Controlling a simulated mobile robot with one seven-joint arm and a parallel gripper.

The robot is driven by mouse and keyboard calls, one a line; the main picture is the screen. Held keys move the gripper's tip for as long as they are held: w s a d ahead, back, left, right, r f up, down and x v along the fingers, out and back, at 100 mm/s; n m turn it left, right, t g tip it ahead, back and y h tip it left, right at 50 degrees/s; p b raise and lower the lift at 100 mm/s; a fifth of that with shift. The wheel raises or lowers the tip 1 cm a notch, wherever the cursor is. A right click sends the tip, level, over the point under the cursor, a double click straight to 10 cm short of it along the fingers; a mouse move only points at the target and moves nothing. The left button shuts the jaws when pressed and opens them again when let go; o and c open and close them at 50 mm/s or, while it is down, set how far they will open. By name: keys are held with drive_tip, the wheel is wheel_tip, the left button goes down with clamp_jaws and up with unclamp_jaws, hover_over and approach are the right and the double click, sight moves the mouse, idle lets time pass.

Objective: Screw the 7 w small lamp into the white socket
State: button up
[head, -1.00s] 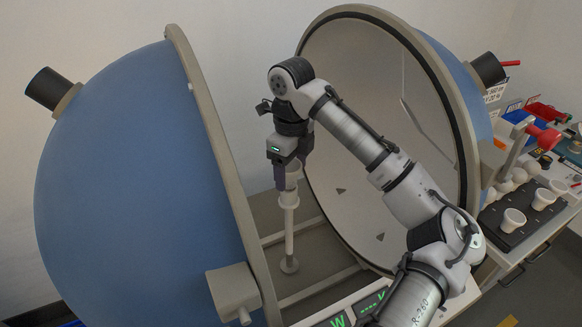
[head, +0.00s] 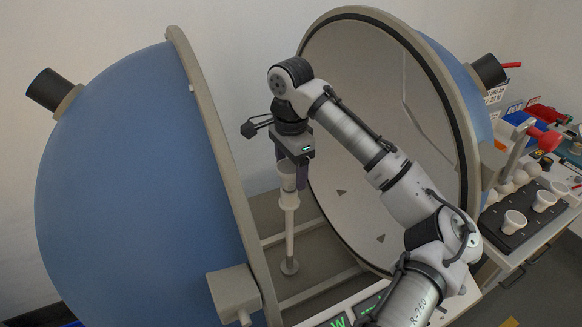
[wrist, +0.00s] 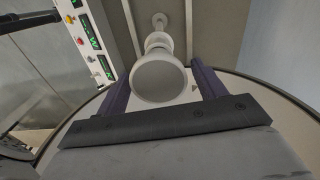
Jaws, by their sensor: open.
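A white lamp (head: 287,174) stands upright at the top of the white socket (head: 289,200) on a thin post inside the opened sphere. In the wrist view the lamp (wrist: 159,80) shows its round face, with the socket collar (wrist: 158,42) behind it. Its wattage marking is not readable. How deep its thread sits is hidden. My gripper (head: 290,184) points down over the lamp with its purple fingers apart, one on either side. In the wrist view my gripper (wrist: 163,84) is open, with a visible gap at the right finger; contact at the left is unclear.
The blue hemisphere (head: 120,190) stands close on the left, and the pale-lined hemisphere (head: 345,120) close behind my arm. A dark tray (head: 520,232) with several white lamps lies on the bench at right. A panel with green displays (wrist: 93,40) is near the front.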

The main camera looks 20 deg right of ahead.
drive_tip(key=n, duration=0.5)
drive_tip(key=shift+w, duration=0.15)
drive_tip(key=n, duration=0.5)
drive_tip(key=shift+w+n, duration=0.1)
drive_tip(key=shift+n, duration=0.2)
drive_tip(key=c, duration=0.8)
drive_tip(key=m, duration=0.6)
drive_tip(key=shift+f, duration=0.1)
drive_tip(key=shift+c, duration=0.2)
drive_tip(key=m, duration=0.5)
drive_tip(key=shift+s, duration=0.3)
drive_tip(key=m, duration=0.6)
drive_tip(key=shift+s, duration=0.2)
drive_tip(key=m, duration=0.6)
drive_tip(key=shift+s+f, duration=0.1)
drive_tip(key=shift+s, duration=0.05)
